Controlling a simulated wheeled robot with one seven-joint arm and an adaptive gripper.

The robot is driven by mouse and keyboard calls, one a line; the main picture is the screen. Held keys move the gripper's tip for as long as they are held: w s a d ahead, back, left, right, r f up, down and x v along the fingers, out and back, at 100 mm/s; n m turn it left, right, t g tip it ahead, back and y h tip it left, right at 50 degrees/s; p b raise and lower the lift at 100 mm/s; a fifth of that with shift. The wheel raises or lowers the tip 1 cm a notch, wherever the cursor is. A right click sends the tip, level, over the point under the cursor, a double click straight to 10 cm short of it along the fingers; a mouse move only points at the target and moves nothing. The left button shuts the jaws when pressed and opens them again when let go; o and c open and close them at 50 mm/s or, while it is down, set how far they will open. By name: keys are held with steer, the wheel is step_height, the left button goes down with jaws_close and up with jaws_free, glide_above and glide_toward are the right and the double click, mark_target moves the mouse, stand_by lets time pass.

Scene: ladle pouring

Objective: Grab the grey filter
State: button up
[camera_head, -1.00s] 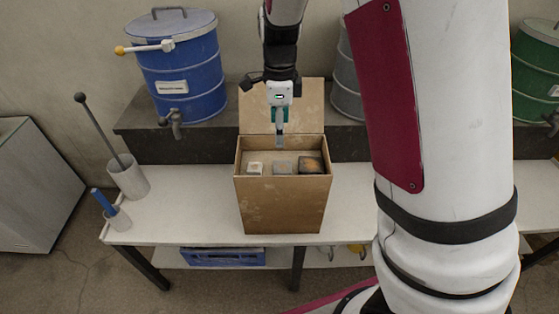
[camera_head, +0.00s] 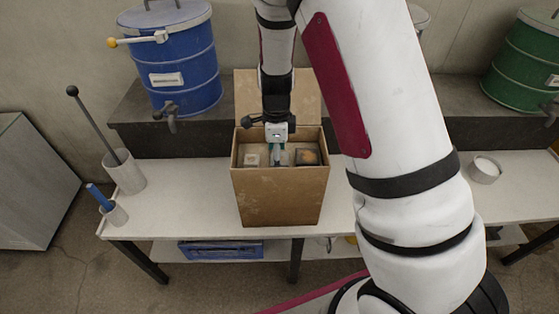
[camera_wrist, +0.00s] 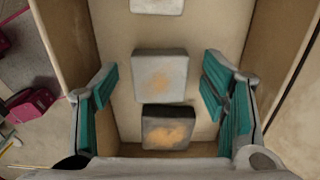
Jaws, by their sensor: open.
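The grey filter (camera_wrist: 160,76) is a flat square block with an orange-brown stain. It is the middle of three blocks in an open wooden box (camera_head: 281,197). In the head view my gripper mostly hides it. My gripper (camera_head: 278,155) points down into the box. In the wrist view its teal fingers (camera_wrist: 160,88) are spread wide, left and right of the grey filter, with clear gaps on both sides. Nothing is held. I cannot tell exactly how high the fingertips are above the block.
A paler block (camera_head: 252,160) lies left of the grey filter and a dark block with an orange patch (camera_head: 308,157) right of it. The box walls and raised lid (camera_head: 302,95) enclose the gripper closely. The white bench (camera_head: 185,200) is clear left of the box.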

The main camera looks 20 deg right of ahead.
steer(key=shift+f, duration=0.15)
steer(key=c, duration=1)
